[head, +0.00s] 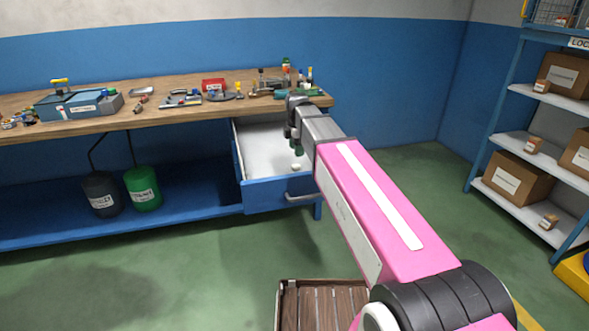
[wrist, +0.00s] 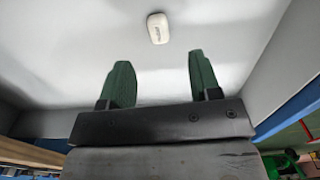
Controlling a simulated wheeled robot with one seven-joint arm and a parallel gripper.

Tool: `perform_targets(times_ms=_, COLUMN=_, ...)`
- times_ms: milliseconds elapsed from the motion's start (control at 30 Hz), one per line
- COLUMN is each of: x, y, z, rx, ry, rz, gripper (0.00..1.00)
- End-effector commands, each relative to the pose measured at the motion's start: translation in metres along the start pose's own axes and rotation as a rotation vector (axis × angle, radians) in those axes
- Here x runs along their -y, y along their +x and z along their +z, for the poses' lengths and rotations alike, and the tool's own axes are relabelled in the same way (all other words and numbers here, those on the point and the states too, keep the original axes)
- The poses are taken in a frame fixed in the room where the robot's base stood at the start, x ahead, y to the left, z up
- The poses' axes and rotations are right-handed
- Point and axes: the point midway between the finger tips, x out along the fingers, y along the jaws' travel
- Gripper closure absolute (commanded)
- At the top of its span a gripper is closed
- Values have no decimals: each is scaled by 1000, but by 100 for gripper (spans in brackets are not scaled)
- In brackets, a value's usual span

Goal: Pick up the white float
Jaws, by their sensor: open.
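The white float (wrist: 158,28) is a small rounded white piece with faint dark marking on its top. It lies on the white floor of an open blue drawer. In the head view the float (head: 296,167) shows near the drawer's front right, just below my gripper (head: 296,143). In the wrist view my gripper (wrist: 160,82) is open, with two green fingers apart and nothing between them. The float is beyond the fingertips, between their lines, and apart from both. The drawer (head: 262,197) hangs under the workbench; its right side is partly hidden by my arm.
The wooden workbench (head: 180,106) above the drawer holds tools and a blue-grey box (head: 80,104). A black canister (head: 101,194) and a green canister (head: 143,188) stand on the lower shelf. Shelving with cartons (head: 515,180) stands right. A wooden crate (head: 318,305) is on the floor in front.

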Motion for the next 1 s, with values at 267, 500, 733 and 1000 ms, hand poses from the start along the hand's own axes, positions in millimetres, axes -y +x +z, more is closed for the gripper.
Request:
perform_targets(times_ms=267, x=0, y=26, z=0, rx=0, ry=0, rz=0, gripper=43)
perform_targets(times_ms=500, x=-2, y=46, z=-2, rx=0, ry=0, rz=-2, gripper=43)
perform_targets(times_ms=733, x=-2, y=73, z=-2, rx=0, ry=0, rz=-1, gripper=43)
perform_targets(times_ms=1000, x=-2, y=76, z=-2, rx=0, ry=0, rz=0, gripper=46)
